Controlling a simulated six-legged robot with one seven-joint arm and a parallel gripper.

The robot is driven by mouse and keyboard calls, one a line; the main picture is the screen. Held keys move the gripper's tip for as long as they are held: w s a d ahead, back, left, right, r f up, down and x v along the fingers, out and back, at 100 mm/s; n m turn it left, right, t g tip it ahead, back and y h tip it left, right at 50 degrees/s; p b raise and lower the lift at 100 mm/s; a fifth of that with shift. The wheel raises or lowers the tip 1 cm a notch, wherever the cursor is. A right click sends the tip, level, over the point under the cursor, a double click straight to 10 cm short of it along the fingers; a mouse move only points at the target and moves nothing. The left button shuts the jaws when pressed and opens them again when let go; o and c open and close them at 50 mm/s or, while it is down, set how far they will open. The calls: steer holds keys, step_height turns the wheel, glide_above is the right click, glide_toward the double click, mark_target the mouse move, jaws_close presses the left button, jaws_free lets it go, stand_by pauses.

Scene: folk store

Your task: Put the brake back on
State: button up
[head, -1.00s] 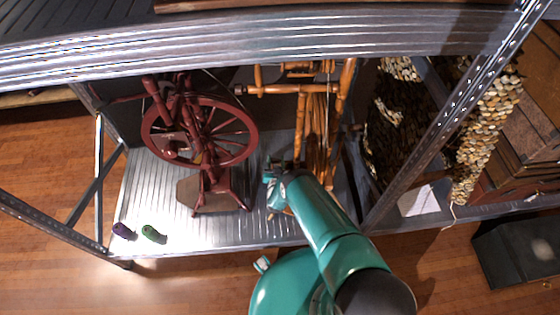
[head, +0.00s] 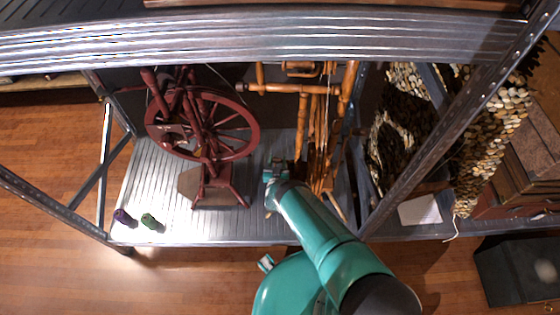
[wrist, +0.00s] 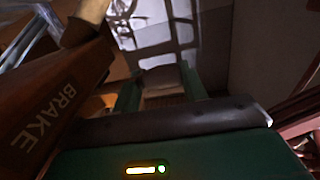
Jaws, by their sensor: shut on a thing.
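A wooden part with the word BRAKE (wrist: 48,112) on it fills the left of the wrist view. It belongs to the orange-brown wooden spinning device (head: 315,130) on the shelf in the head view. My gripper (head: 277,170) is low at this device's front left; it also shows in the wrist view (wrist: 160,85). Its green fingers are shut on a small dull brown piece (wrist: 160,77), just right of the lettered part. I cannot tell how this piece joins the device. My arm hides part of the device's foot.
A dark red spinning wheel (head: 203,125) stands close on the left. A purple object (head: 123,216) and a green object (head: 149,221) lie at the shelf's front left. A metal post (head: 440,125) rises on the right, and a shelf beam (head: 250,43) crosses above.

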steer(key=shift+d+r, duration=0.1)
steer(key=shift+d, duration=0.1)
steer(key=o, duration=1.3)
steer(key=shift+o, duration=0.5)
steer(key=shift+a, duration=0.15)
steer(key=s+a, duration=0.1)
steer(key=s, duration=1.2)
steer(key=shift+s+a, duration=0.15)
steer(key=shift+s, duration=0.25)
